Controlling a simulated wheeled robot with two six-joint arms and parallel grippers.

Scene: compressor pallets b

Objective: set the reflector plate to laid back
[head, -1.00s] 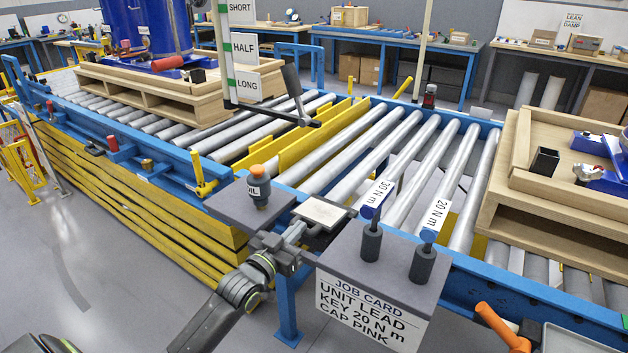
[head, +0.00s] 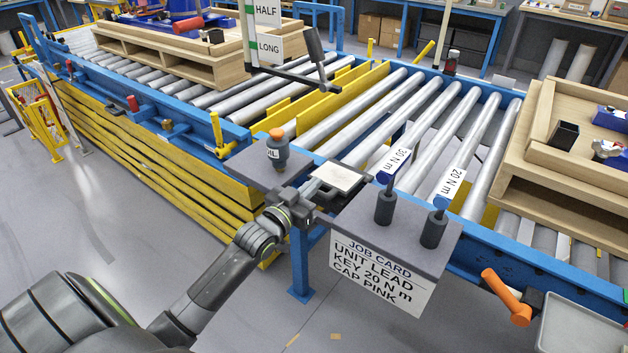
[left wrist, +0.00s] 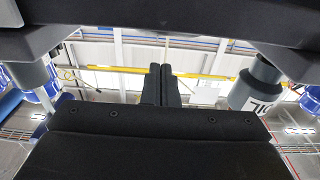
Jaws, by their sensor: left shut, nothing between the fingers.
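The reflector plate appears to be the small pale square plate (head: 340,176) in a dark frame at the near edge of the conveyor. It looks close to flat, but I cannot tell its exact tilt. My left gripper (head: 311,192) is just in front and to the left of it, at its near side. Whether it touches the plate is unclear. In the left wrist view the two dark fingers (left wrist: 160,84) are together with nothing between them. The plate cannot be made out in that view. My right gripper is not in view.
On the right, a job card stand (head: 375,235) carries two torque keys (head: 385,205) (head: 434,228). A wooden pallet (head: 560,165) lies further right.

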